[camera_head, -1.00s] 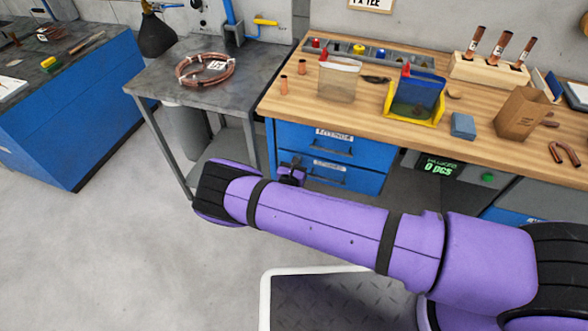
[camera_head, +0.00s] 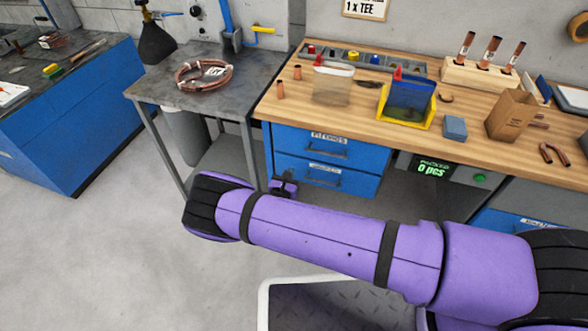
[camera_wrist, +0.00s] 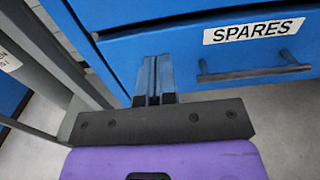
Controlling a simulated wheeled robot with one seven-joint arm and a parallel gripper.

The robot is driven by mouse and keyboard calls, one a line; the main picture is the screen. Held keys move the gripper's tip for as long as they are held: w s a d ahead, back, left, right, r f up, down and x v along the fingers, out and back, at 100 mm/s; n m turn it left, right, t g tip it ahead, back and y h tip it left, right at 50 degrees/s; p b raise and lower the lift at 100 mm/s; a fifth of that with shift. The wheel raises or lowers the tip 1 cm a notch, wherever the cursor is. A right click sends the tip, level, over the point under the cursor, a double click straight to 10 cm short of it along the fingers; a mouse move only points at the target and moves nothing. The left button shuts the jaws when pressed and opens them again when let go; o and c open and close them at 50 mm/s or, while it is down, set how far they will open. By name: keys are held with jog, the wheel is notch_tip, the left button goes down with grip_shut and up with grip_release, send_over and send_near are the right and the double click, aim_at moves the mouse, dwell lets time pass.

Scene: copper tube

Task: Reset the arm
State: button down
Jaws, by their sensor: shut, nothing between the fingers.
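My purple arm stretches from the right to the left across the lower part of the head view, with its elbow at the left. My gripper (camera_head: 287,178) is partly hidden behind the arm, in front of the blue drawers under the wooden bench. In the wrist view, my gripper (camera_wrist: 153,78) has its two fingers together, with nothing between them. The fingers overlap the blue drawer labelled SPARES (camera_wrist: 200,58) in the picture, left of its dark handle (camera_wrist: 255,72). I cannot tell whether they touch the drawer front.
The wooden bench (camera_head: 360,116) holds copper fittings, a yellow-blue bin (camera_head: 408,103), a paper bag (camera_head: 511,115) and a tube block (camera_head: 485,76). A grey table (camera_head: 165,88) with a copper coil (camera_head: 203,74) stands left of it. The floor (camera_head: 110,240) at left is clear.

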jog(key=v, duration=0.9)
